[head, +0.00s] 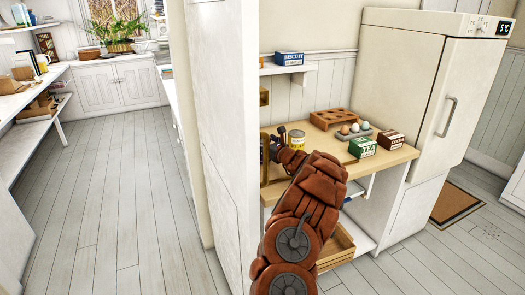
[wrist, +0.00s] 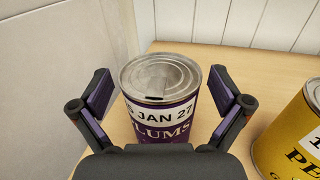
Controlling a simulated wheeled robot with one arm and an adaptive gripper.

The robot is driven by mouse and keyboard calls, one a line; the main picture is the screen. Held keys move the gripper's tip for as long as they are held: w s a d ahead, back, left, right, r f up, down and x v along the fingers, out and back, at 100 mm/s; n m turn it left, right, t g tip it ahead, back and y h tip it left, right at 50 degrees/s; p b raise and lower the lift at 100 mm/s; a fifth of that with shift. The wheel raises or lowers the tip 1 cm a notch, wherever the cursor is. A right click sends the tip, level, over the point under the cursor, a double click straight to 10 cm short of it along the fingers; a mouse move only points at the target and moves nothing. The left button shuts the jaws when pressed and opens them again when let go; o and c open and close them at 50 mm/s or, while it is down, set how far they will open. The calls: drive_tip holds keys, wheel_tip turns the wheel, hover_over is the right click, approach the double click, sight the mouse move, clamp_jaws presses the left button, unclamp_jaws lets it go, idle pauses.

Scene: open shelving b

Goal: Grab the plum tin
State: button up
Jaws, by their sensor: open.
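The plum tin (wrist: 160,110) is purple with a white label band and a bare metal lid. It stands upright on the wooden counter (wrist: 215,62) in the wrist view. My gripper (wrist: 159,93) is open, with one finger to the left of the tin and one to the right. A gap shows between each finger and the tin. In the head view my gripper (head: 275,137) is over the counter's left end, and I cannot make out the plum tin there.
A yellow tin (wrist: 296,140) stands close to the right of my right finger; it also shows in the head view (head: 296,141). A pale wall (wrist: 55,75) is close on the left. Green (head: 362,147) and brown (head: 391,139) boxes and an egg tray (head: 352,131) are farther right.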

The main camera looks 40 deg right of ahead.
drive_tip(key=shift+c, duration=0.4)
drive_tip(key=c, duration=1.5)
drive_tip(key=shift+c, duration=0.2)
drive_tip(key=shift+r, duration=0.15)
